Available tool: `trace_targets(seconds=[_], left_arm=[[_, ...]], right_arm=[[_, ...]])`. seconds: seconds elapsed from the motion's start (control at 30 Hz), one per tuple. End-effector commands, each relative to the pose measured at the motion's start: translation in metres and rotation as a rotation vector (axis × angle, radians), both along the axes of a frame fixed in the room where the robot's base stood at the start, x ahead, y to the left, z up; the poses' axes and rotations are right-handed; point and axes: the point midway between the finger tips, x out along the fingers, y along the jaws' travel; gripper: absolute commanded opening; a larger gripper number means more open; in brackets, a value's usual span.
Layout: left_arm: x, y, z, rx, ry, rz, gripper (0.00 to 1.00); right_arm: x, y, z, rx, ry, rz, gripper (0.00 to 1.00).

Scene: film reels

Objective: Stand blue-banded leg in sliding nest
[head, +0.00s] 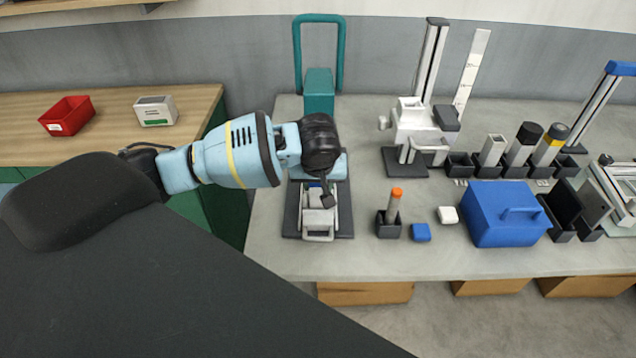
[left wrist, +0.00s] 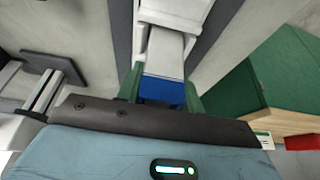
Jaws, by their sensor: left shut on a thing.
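My left gripper (head: 322,190) is over the sliding nest (head: 318,226), a pale fixture on a dark base plate. In the left wrist view the gripper is shut on the blue-banded leg (left wrist: 165,62), a pale grey bar. The leg's blue band (left wrist: 162,90) sits between the green fingers. The leg points away from the gripper toward the pale nest (left wrist: 172,15). I cannot tell whether it touches or is seated in the nest. In the head view the wrist hides most of the leg. My right gripper is not in view.
An orange-topped peg (head: 396,203) stands in a dark holder right of the nest. A blue block (head: 420,232), a white block (head: 447,215) and a blue box (head: 497,222) lie further right. A teal frame (head: 319,92) stands behind. Bare bench lies in front.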

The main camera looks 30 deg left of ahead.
Motion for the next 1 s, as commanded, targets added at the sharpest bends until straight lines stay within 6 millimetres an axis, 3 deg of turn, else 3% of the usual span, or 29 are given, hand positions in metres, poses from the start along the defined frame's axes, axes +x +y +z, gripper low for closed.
trace_targets(seconds=[0.4,0.43,0.6,1.0], left_arm=[[0.0007,-0.0005,-0.0054,-0.001,-0.004,0.000,0.08],[0.0005,-0.0004,-0.0061,-0.001,-0.003,0.000,0.38],[0.0006,-0.0003,-0.0058,0.000,-0.004,0.000,0.58],[-0.0006,-0.0014,0.0017,-0.002,-0.004,-0.002,0.58]], right_arm=[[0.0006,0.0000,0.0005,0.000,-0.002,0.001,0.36],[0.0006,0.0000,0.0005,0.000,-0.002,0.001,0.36],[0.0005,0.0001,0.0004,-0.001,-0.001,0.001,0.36],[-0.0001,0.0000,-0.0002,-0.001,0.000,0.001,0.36]])
